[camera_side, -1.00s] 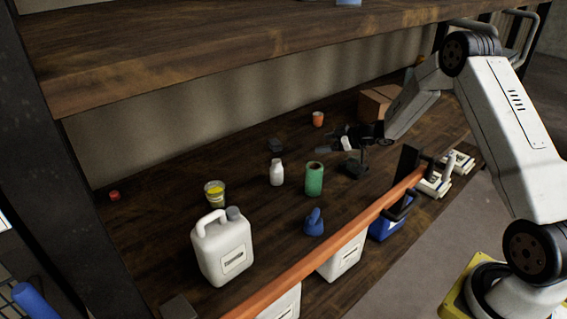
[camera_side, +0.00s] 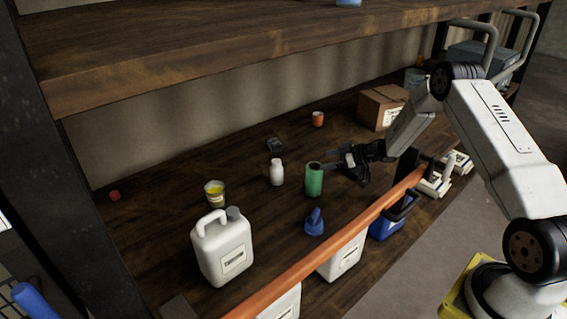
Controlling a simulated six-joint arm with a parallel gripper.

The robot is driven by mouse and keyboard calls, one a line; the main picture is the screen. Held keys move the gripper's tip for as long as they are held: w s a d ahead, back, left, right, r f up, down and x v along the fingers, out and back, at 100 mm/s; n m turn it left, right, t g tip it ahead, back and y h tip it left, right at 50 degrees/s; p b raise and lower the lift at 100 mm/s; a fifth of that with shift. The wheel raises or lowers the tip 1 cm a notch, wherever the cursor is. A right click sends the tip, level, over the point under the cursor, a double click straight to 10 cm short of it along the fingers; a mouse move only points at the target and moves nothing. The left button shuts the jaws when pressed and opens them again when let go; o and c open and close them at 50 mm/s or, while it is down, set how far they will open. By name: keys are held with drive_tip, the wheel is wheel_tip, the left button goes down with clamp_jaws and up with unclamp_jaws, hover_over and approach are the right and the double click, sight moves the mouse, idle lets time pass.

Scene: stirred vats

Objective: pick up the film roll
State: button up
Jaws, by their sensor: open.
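The green film roll (camera_side: 314,182) stands upright on the dark wooden shelf, with a dark opening at its top. My gripper (camera_side: 334,166) is just to the right of the roll, near its upper part, with the fingers pointing left toward it. The jaws are open and nothing is seen held in them. The fingertips are close to the roll's side; I cannot tell whether they touch it.
A white bottle (camera_side: 276,172) stands left of the roll. A blue bottle (camera_side: 314,222) is in front. A white jerrycan (camera_side: 223,249) and a yellow tub (camera_side: 215,194) stand further left. An orange rail (camera_side: 330,256) runs along the front. A cardboard box (camera_side: 382,107) is behind.

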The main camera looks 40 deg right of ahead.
sight(315, 167)
drive_tip(key=shift+f, duration=0.75)
drive_tip(key=shift+f, duration=0.1)
drive_tip(key=shift+f+x, duration=0.2)
drive_tip(key=shift+x, duration=1.15)
drive_tip(key=shift+f+x, duration=0.15)
drive_tip(key=shift+x, duration=1.25)
drive_tip(key=shift+s+d, duration=0.1)
drive_tip(key=shift+s, duration=0.1)
drive_tip(key=c, duration=1.2)
drive_tip(key=shift+r, duration=0.25)
drive_tip(key=shift+r, duration=4.8)
